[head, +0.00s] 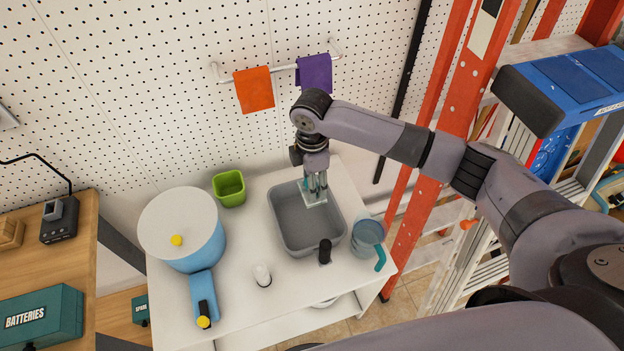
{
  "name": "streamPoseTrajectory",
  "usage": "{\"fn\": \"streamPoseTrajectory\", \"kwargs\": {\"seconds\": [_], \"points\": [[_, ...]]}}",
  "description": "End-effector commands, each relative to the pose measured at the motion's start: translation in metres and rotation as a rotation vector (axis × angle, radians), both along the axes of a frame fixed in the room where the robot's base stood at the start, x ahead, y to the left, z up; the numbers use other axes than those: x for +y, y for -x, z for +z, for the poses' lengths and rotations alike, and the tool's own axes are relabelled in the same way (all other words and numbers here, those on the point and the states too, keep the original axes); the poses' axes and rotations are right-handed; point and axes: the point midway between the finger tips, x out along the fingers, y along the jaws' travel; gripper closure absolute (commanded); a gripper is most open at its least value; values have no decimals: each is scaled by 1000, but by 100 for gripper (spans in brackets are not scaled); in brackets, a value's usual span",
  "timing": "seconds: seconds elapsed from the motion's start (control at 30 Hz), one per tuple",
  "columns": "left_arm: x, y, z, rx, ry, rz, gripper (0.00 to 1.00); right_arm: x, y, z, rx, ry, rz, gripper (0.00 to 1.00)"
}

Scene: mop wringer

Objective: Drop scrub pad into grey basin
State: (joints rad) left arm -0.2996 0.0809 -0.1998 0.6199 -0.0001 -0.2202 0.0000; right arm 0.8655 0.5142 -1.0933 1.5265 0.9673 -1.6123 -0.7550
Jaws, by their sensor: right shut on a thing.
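The grey basin (285,243) stands on the white table, open side up. My right gripper (316,193) points down over the back right part of the basin. It is shut on the scrub pad (315,202), a pale greenish piece partly covered by the fingers. The pad appears to be above the basin floor, but its exact height is hard to tell. My left gripper does not show.
A blue pot with a white lid (181,222) and a green cup (229,188) stand left of the basin. A blue pitcher (367,238) stands close to its right. A small white bottle (262,275) stands in front. A red ladder (420,160) rises at the right.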

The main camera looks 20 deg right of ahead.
Motion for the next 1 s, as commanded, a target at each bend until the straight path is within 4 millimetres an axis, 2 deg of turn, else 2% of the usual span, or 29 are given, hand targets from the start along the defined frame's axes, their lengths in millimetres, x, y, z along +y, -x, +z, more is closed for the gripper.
{"fn": "streamPoseTrajectory", "kwargs": {"seconds": [0.23, 0.27, 0.6, 0.87, 1.0], "points": [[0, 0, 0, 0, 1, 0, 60, 0, 0, 0, -1, 0, 0, 80], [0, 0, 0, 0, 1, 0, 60, 0, 0, 0, -1, 0, 0, 51], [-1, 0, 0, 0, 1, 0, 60, 0, 0, 0, 0, 0, 0, 29], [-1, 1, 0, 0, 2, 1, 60, 0, 0, 0, 0, 0, 0, 29], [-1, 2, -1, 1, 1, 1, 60, 0, -1, 8, -2, -1, -1, 29]]}}
